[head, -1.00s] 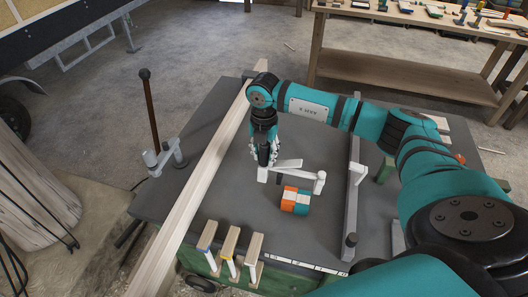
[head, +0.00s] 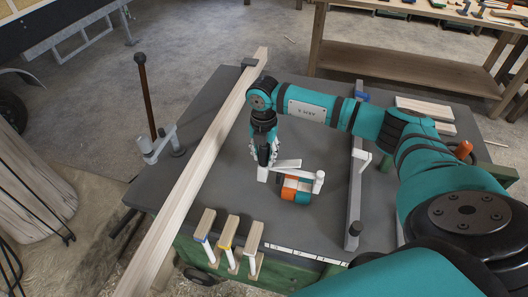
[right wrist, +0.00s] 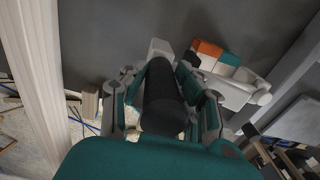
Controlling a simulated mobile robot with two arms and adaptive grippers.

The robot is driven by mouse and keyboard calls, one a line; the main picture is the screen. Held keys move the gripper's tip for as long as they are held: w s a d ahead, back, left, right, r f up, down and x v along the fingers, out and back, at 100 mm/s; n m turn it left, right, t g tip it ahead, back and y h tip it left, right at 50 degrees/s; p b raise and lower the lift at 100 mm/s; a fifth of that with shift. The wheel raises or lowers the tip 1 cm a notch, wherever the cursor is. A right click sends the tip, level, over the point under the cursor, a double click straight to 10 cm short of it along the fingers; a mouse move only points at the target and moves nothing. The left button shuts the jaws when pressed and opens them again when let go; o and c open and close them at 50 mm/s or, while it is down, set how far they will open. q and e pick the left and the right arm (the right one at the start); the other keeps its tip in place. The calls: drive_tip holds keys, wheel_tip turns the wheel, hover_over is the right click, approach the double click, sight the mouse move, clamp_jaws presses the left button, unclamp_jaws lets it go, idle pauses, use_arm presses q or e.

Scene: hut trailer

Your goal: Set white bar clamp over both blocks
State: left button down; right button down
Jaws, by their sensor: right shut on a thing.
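My right gripper (head: 266,152) is shut on the dark handle of the white bar clamp (head: 290,163). The clamp's bar reaches right from the gripper, with a round-ended jaw (head: 318,179) at its far end. The orange, white and teal blocks (head: 297,190) sit together on the dark tabletop (head: 240,195). The clamp partly covers them in the head view. In the right wrist view the blocks (right wrist: 216,57) lie right beside the clamp's white bar (right wrist: 222,90), and the gripper (right wrist: 163,88) surrounds the dark handle. Whether clamp and blocks touch is unclear. My left gripper is out of view.
A long pale beam (head: 200,165) crosses the table on the left, and a grey bar (head: 356,190) stands to the right of the blocks. Several wooden-handled clamps (head: 228,235) line the front edge. Pale boards (head: 425,108) lie at the back right.

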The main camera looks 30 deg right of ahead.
sight(264, 165)
drive_tip(key=shift+f+b, duration=1.6)
drive_tip(key=shift+f, duration=0.8)
drive_tip(key=shift+c, duration=2.1)
unclamp_jaws()
drive_tip(key=shift+r+p, duration=3.2)
drive_tip(key=shift+r, duration=1.35)
drive_tip(key=shift+f, duration=0.1)
